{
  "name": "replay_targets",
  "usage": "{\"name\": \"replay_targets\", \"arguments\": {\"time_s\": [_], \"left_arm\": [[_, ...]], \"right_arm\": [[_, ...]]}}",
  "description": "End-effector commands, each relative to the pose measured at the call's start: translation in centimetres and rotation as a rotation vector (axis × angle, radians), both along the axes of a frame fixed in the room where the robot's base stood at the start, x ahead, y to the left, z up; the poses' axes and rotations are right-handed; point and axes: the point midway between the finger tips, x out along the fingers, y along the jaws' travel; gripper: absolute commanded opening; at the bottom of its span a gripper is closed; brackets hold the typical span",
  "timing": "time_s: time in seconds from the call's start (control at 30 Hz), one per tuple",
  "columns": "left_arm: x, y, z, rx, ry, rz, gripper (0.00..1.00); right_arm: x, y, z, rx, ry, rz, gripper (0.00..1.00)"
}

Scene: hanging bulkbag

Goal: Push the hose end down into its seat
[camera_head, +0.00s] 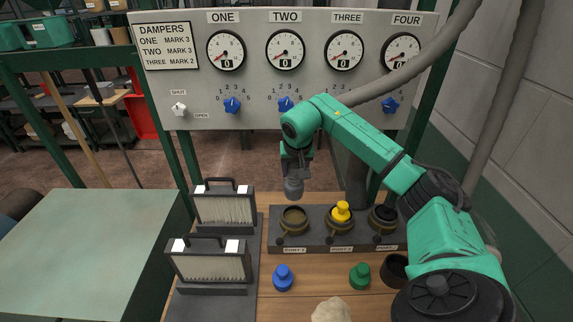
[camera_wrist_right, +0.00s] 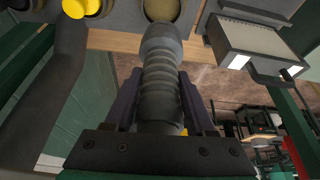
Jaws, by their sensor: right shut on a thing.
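My right gripper (camera_head: 296,160) points down over the left port and is shut on the grey hose end (camera_head: 294,187). In the right wrist view the ribbed hose end (camera_wrist_right: 160,75) sits between the two fingers of my right gripper (camera_wrist_right: 160,105). The left port, a round brass-rimmed seat (camera_head: 293,219), is empty in the port block. The hose end hangs above this seat, apart from it in the head view. In the right wrist view the seat (camera_wrist_right: 162,10) shows just beyond the hose tip. My left gripper is not in view.
A yellow plug (camera_head: 341,211) sits in the middle port; the right port (camera_head: 384,217) is dark. A blue plug (camera_head: 283,278) and a green plug (camera_head: 360,276) stand on the wooden bench. Two filter frames (camera_head: 223,207) stand left of the ports. The dial panel (camera_head: 250,100) rises behind.

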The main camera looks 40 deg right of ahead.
Motion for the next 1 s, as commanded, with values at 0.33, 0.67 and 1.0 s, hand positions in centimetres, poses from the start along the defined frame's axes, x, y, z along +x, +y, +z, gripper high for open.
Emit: {"name": "replay_targets", "arguments": {"time_s": [0.33, 0.67, 1.0], "left_arm": [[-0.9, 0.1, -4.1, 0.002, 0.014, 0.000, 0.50], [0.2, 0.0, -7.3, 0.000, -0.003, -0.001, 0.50], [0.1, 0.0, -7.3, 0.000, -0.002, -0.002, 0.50]], "right_arm": [[0.0, 0.0, -4.2, 0.001, 0.000, 0.000, 0.00], [-0.1, 0.0, -7.7, -0.001, 0.001, 0.000, 0.00], [-0.1, 0.0, -8.3, 0.000, 0.000, 0.000, 0.00]]}}
